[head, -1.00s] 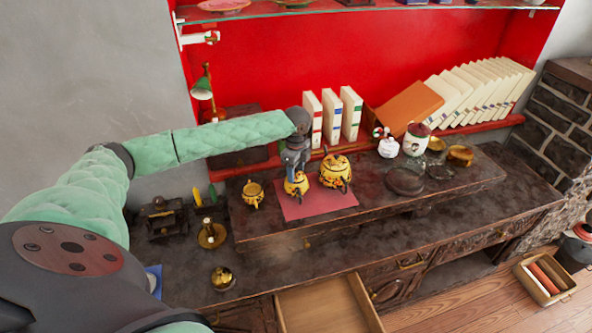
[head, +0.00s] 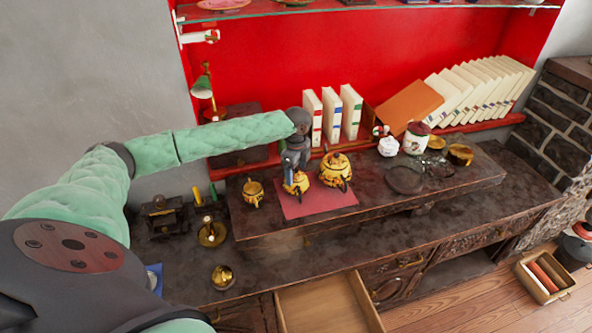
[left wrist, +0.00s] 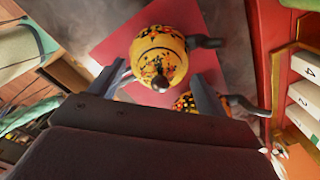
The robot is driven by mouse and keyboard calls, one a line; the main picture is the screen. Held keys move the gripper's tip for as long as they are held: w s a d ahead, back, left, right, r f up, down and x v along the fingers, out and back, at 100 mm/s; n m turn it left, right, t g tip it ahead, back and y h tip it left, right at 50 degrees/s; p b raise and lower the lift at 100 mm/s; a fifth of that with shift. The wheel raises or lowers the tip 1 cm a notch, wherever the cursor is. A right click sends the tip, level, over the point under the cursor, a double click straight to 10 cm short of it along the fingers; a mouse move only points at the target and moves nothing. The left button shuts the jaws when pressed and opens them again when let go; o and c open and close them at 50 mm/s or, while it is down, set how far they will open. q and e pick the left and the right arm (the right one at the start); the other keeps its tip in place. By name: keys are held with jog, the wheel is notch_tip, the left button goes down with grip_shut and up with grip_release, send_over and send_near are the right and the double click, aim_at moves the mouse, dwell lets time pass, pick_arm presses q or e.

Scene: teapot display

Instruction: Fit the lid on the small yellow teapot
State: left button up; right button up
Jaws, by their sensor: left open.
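The small yellow teapot (head: 297,186), with a dark and orange floral pattern, stands upright on a pink mat (head: 318,207). My left gripper (head: 293,170) is right above it and hides part of its top. In the left wrist view, the small teapot (left wrist: 160,50) is between the two open fingers of my left gripper (left wrist: 157,78). The lid (left wrist: 158,66), with a dark knob, appears to rest on the pot; I cannot tell how closely it is seated. The fingers look apart from the knob. My right gripper is not in view.
A larger yellow teapot (head: 335,170) stands close to the right of the small one. A yellow cup (head: 253,192) is to the left. White books (head: 332,117) stand behind. A white jar (head: 388,146) and dark plates (head: 405,180) are farther right. A drawer (head: 325,305) is open below.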

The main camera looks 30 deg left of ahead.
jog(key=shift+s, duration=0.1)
pick_arm(q)
jog(key=shift+r+b, duration=0.45)
jog(key=shift+r, duration=0.15)
notch_tip(320, 180, up, 2)
jog(key=shift+r+b, duration=0.1)
jog(key=shift+b, duration=0.35)
notch_tip(320, 180, up, 3)
jog(key=shift+r+b, duration=0.1)
jog(key=shift+b, duration=0.45)
jog(key=shift+r, duration=0.6)
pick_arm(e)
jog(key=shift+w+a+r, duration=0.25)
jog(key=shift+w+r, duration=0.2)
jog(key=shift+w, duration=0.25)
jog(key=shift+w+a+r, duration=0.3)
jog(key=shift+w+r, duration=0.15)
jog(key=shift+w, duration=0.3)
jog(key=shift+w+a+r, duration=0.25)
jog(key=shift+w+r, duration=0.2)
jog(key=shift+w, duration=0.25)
pick_arm(q)
jog(key=shift+f, duration=0.1)
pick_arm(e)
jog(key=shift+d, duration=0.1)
